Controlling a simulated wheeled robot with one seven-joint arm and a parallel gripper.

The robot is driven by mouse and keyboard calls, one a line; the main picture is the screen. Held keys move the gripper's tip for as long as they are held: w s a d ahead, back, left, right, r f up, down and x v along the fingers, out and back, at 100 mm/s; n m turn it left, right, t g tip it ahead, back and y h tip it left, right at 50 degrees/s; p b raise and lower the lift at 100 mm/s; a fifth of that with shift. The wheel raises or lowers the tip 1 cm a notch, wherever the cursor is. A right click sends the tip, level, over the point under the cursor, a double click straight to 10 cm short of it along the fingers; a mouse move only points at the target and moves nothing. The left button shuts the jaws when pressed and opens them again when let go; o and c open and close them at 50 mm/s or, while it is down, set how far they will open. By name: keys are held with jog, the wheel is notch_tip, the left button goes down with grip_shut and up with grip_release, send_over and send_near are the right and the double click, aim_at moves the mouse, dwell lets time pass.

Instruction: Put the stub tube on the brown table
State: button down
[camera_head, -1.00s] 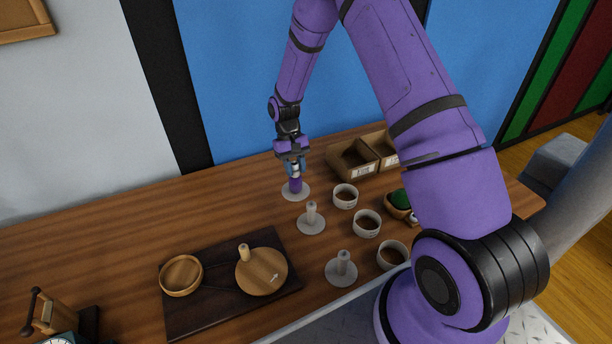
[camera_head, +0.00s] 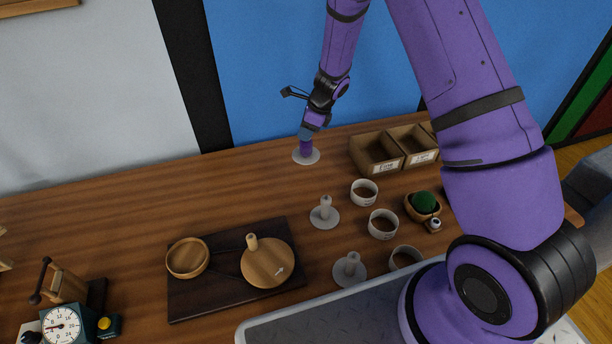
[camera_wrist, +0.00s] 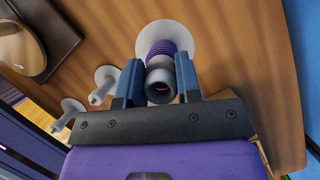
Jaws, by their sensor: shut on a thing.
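The stub tube, a grey tube with an open end and a purple ribbed winding, shows between my gripper's blue fingers in the wrist view (camera_wrist: 160,86). In the head view its purple part (camera_head: 306,149) stands upright over a pale round disc (camera_head: 306,157), below my gripper (camera_head: 307,136). My gripper is shut on the tube from above. I cannot tell whether the disc touches the brown table (camera_head: 110,208). The disc also shows beyond the tube in the wrist view (camera_wrist: 187,45).
Two grey disc-based posts (camera_head: 325,213) (camera_head: 350,268) stand to the front. Several white cups (camera_head: 364,193) and divided wooden bins (camera_head: 375,153) are on the right. A dark board (camera_head: 205,297) holds a wooden bowl and a round lid. The table's back left is clear.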

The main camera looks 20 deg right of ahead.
aim_at(305, 153)
jog(key=shift+w+r+m, duration=0.1)
jog(key=shift+w+m, duration=0.1)
jog(key=shift+m, duration=0.3)
jog(key=shift+f, duration=0.2)
jog(key=shift+t, duration=0.3)
notch_tip(305, 153, down, 10)
jog(key=shift+r, duration=0.25)
jog(key=shift+h, duration=0.3)
jog(key=c, duration=0.8)
grip_release()
jog(key=shift+f, duration=0.1)
